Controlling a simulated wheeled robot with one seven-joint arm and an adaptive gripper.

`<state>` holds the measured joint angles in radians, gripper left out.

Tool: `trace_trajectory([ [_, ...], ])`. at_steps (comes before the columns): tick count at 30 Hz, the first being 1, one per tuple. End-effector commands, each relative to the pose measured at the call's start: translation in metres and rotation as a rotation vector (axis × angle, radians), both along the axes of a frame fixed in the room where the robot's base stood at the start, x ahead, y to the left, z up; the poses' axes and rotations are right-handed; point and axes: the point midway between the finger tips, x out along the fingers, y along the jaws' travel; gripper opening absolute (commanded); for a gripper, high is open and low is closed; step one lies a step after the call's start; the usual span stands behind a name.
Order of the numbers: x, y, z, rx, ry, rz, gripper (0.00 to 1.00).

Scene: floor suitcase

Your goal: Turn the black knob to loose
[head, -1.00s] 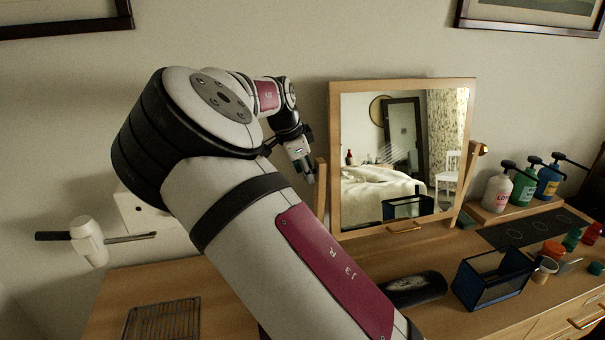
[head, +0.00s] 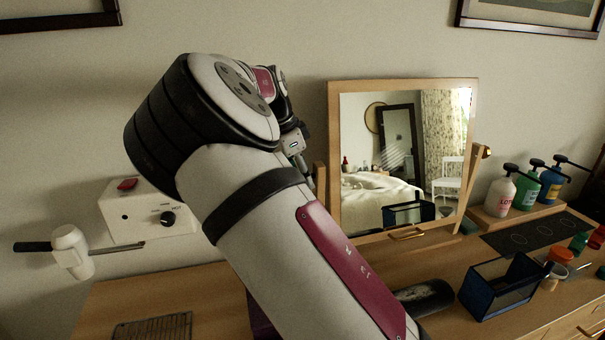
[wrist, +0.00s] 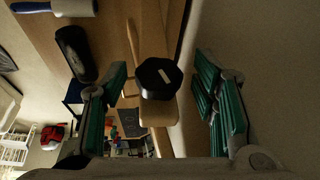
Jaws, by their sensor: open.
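In the wrist view a faceted black knob (wrist: 158,78) with a pale mark on its face sits on a wooden post (wrist: 158,112). My gripper (wrist: 161,68) is open, with one green-padded finger on each side of the knob. There are gaps between the knob and both fingers. In the head view my gripper (head: 304,170) is beside the left post of the tilting mirror (head: 335,160), partly hidden behind my arm. The knob is not visible there. A brass knob (head: 486,151) shows on the mirror's right side.

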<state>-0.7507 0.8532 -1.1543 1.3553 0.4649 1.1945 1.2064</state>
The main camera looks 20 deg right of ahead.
Motion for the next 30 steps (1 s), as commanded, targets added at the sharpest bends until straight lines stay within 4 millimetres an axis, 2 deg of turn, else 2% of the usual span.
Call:
trace_trajectory([
  [7, -0.001, 0.004, 0.009, 0.002, 0.001, 0.001, 0.53],
  [21, -0.010, 0.033, 0.091, 0.000, -0.002, 0.001, 0.53],
  [25, -0.011, 0.039, 0.105, 0.001, -0.001, 0.000, 0.53],
  [30, -0.012, 0.041, 0.112, 0.000, 0.001, 0.000, 0.53],
])
